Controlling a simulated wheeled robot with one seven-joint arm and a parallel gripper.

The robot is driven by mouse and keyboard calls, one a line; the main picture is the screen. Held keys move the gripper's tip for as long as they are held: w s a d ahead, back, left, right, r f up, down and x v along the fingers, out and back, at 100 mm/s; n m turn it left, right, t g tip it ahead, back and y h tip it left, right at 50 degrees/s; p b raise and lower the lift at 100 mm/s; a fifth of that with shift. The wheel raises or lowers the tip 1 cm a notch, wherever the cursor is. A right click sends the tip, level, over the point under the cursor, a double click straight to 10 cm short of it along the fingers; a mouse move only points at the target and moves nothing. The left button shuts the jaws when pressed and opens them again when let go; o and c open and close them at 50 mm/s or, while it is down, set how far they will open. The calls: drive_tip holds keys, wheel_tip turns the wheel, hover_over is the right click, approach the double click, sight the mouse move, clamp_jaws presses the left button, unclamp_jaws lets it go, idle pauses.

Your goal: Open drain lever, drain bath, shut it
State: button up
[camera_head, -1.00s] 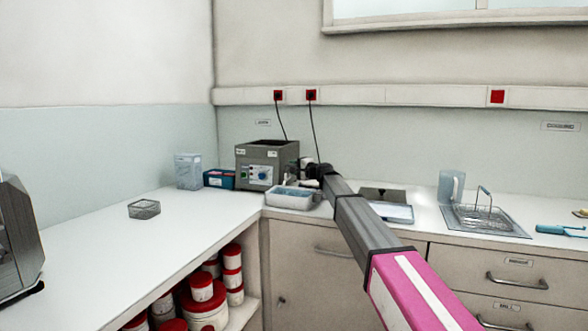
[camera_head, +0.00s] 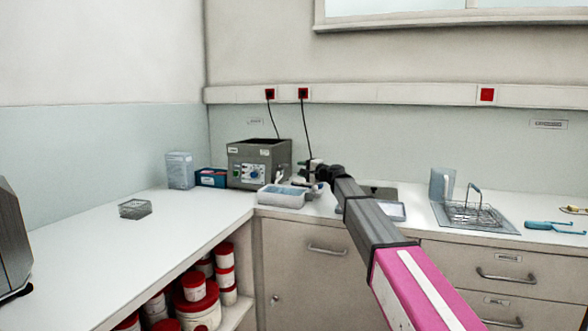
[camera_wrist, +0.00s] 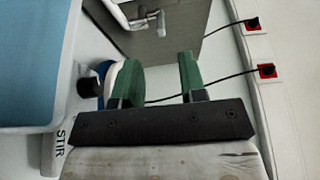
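The grey bath (camera_head: 258,163), a box with a blue dial on its front, stands at the back corner of the counter. In the wrist view its grey wall (camera_wrist: 180,40) carries a metal drain fitting (camera_wrist: 150,20) near the top; its lever's position is unclear. My gripper (camera_wrist: 158,62) has two green fingers held apart, with nothing seen between them, below that fitting. In the head view my gripper (camera_head: 312,172) is just right of the bath, small and partly hidden by my arm. A white tub (camera_head: 282,196) with blue contents stands in front of the bath.
A dark round piece with blue and white parts (camera_wrist: 92,86) lies close by the left finger. Cables hang from red wall sockets (camera_head: 303,94) behind. A blue box (camera_head: 210,178) and a clear container (camera_head: 180,170) stand left of the bath. The left counter is mostly clear.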

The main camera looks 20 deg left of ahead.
drive_tip(key=shift+s+d, duration=0.25)
drive_tip(key=shift+d, duration=0.35)
drive_tip(key=shift+r, duration=0.1)
drive_tip(key=n+g+h, duration=0.2)
drive_tip(key=n+h, duration=0.2)
drive_tip(key=n, duration=1.4)
approach(284, 164)
drive_tip(key=x, duration=0.7)
drive_tip(key=shift+w+d, duration=0.2)
drive_tip(key=shift+w, duration=0.1)
clamp_jaws()
